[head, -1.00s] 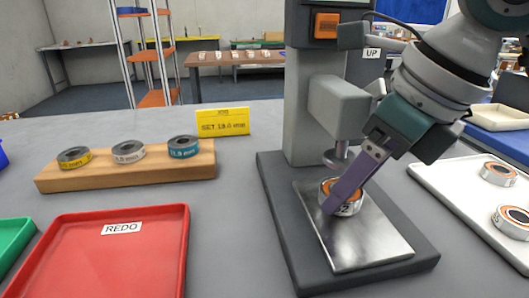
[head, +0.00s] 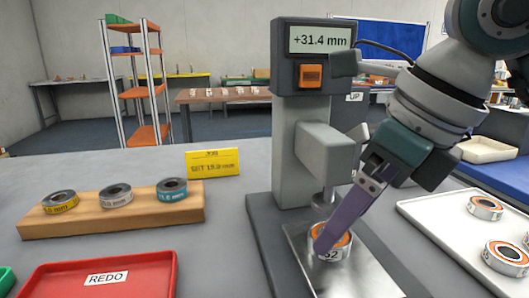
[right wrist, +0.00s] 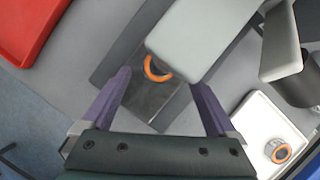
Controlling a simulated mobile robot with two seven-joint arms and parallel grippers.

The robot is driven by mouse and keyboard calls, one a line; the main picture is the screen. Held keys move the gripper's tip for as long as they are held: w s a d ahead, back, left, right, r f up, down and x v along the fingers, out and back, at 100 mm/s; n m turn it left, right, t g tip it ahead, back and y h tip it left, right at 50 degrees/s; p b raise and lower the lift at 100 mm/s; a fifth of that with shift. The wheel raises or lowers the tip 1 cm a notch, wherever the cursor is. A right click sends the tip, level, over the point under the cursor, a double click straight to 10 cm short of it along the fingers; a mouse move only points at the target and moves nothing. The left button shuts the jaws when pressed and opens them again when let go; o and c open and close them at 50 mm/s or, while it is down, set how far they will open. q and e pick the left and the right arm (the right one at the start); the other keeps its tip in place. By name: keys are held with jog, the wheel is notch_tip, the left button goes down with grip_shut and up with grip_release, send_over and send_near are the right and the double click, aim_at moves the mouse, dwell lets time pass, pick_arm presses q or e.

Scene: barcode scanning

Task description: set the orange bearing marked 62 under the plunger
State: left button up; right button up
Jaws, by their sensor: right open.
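The orange-ringed bearing (head: 332,254), its label partly covered and ending in 2, sits flat on the metal plate (head: 300,240) of the gauge stand. The plunger (head: 324,198) is above it. My right gripper (head: 322,243) reaches down from the right, with a purple finger in front of the bearing. In the right wrist view the same gripper (right wrist: 160,80) is open, its two fingers apart on either side of the bearing (right wrist: 148,72). The gauge's grey head hides part of the bearing there. My left gripper is not in view.
The gauge display (head: 319,40) reads +31.4 mm. A white tray (head: 440,222) with more orange-ringed bearings is at the right. A wooden block (head: 110,216) with several marked rings and a red REDO tray (head: 60,280) are at the left. A yellow sign (head: 213,162) stands behind.

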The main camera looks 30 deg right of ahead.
jog(key=p+v, duration=0.1)
jog(key=v, duration=0.8)
jog(key=shift+r, duration=0.3)
